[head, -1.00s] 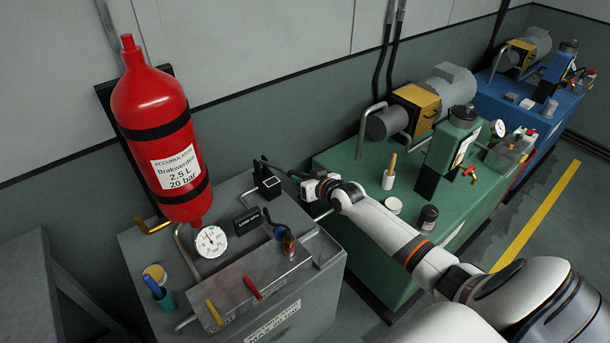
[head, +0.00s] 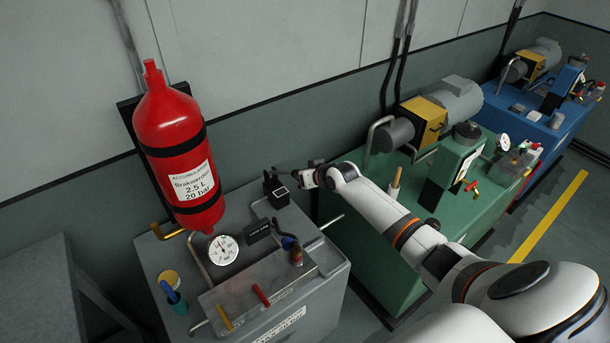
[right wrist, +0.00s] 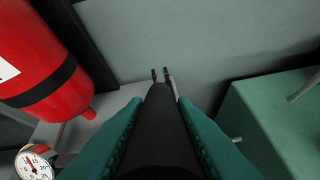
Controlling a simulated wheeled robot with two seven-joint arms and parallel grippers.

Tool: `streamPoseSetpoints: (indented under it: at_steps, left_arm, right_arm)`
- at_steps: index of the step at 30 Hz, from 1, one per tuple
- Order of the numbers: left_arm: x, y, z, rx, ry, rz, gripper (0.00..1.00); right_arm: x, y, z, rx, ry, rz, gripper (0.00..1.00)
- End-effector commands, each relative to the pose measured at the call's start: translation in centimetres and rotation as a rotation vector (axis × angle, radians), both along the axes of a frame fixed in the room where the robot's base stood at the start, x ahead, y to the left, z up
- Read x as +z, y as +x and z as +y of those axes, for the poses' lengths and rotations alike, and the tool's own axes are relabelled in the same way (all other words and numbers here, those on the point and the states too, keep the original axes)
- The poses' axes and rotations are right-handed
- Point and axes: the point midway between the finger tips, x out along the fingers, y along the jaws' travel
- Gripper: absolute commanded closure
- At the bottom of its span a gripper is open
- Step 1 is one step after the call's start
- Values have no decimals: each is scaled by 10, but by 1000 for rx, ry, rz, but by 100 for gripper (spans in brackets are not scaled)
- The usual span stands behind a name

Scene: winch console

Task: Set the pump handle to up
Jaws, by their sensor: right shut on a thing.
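The pump (head: 279,192) is a small black block with a white label, on the back right of the grey console (head: 312,318). The dark pump handle (right wrist: 160,135) runs between the teal fingers of my right gripper (right wrist: 160,101) in the right wrist view, and the fingers are shut on it. Two small dark prongs stand beyond its far end. In the head view my right gripper (head: 304,176) is beside and above the pump block, and it hides much of the handle, so its exact tilt is hard to tell. My left gripper is out of view.
A red accumulator (head: 176,150) and a pressure gauge (head: 223,249) stand left of the pump. Red and yellow levers (head: 261,294) are at the console's front. A green console (head: 385,265) is close on the right, under my right arm. The wall is behind.

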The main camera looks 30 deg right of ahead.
Motion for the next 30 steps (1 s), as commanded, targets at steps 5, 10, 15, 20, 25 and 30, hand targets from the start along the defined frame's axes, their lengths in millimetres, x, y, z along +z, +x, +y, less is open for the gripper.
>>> streamPoseSetpoints:
  at_steps: [5,10,15,20,25,30]
  left_arm:
    - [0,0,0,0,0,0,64]
    - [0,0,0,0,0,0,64]
    - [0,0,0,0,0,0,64]
    - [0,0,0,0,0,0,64]
    - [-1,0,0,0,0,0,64]
    - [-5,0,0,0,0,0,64]
  right_arm:
    - [0,0,0,0,0,-2,65]
    - [0,0,0,0,0,-2,55]
    - [0,0,0,0,0,-1,55]
    - [4,-8,-1,1,1,0,55]
    - [19,-28,-2,3,-3,-1,55]
    - [37,-54,-5,3,-4,-2,55]
